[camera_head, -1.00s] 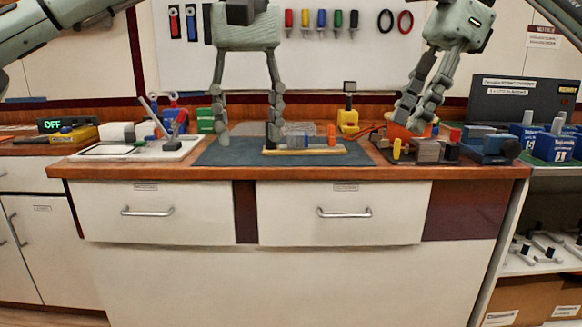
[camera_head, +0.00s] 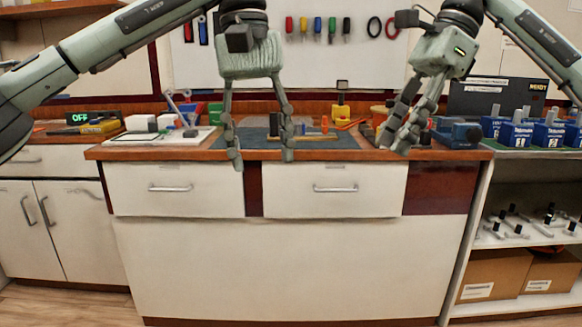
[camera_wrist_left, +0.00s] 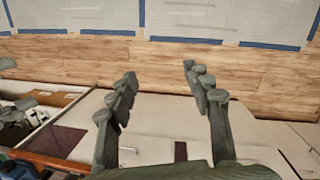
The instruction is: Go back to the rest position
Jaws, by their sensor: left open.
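My left gripper (camera_head: 262,158) hangs in front of the workbench's front edge in the head view, its two fingers well apart with nothing between them. In the left wrist view the same gripper (camera_wrist_left: 158,90) shows spread fingers over the floor and cabinet fronts. My right gripper (camera_head: 395,140) hangs near the front right edge of the bench. Its fingers overlap from this angle, so its opening is unclear, and no held object shows. The dark work mat (camera_head: 218,142) on the bench is partly hidden behind the left gripper.
The wooden workbench (camera_head: 330,155) has two closed drawers below. A white board (camera_head: 165,137) lies at its left and a yellow item (camera_head: 342,112) stands at the back. Blue boxes (camera_head: 517,134) stand at the right, over shelves with cardboard boxes (camera_head: 495,275). Floor shows at lower left.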

